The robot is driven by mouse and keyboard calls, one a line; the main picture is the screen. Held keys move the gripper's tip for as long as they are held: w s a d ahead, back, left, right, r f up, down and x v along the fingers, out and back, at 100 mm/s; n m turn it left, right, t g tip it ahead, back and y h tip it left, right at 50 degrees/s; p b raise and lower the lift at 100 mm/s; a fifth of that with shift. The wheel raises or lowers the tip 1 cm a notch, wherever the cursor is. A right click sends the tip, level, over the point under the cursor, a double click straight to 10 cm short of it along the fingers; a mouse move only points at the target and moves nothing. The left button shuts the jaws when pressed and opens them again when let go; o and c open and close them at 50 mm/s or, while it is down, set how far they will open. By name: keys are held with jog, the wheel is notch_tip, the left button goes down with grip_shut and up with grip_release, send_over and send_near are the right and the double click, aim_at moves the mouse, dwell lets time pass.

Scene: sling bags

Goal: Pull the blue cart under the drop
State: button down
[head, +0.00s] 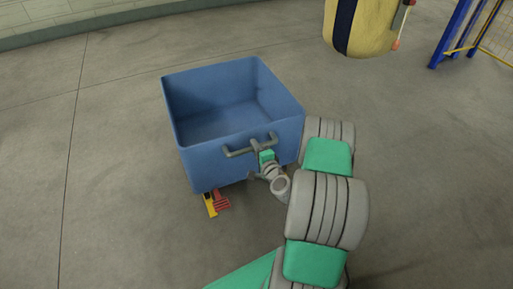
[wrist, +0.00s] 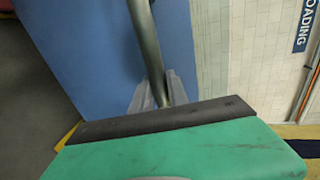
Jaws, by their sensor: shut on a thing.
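The blue cart (head: 213,152) stands upright on the floor, left of centre in the head view. Its open tub looks empty, and a grey bar handle (head: 237,152) runs across its near side. My gripper (head: 265,148) reaches this handle from the near right. In the wrist view the handle (wrist: 144,40) runs down between the grey fingers of my gripper (wrist: 158,93), which is shut on it. The blue cart wall (wrist: 85,60) fills the left of that view. A yellow bag with a dark stripe (head: 368,28) is at the head view's top right; its top is cut off.
Red and yellow parts (head: 218,203) show at the cart's lower near edge. A blue post with yellow mesh fencing (head: 452,35) stands at the far right. A pale block wall (head: 60,18) runs along the back left. Grey floor between cart and bag looks clear.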

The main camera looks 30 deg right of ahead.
jog(key=shift+s+a, duration=0.2)
jog(key=shift+s, duration=0.35)
jog(key=c, duration=1.3)
grip_release()
jog(key=shift+d, duration=0.15)
jog(key=p+v, duration=0.1)
jog(key=v, duration=0.6)
jog(key=shift+s+p, duration=0.3)
jog(key=shift+s, duration=0.1)
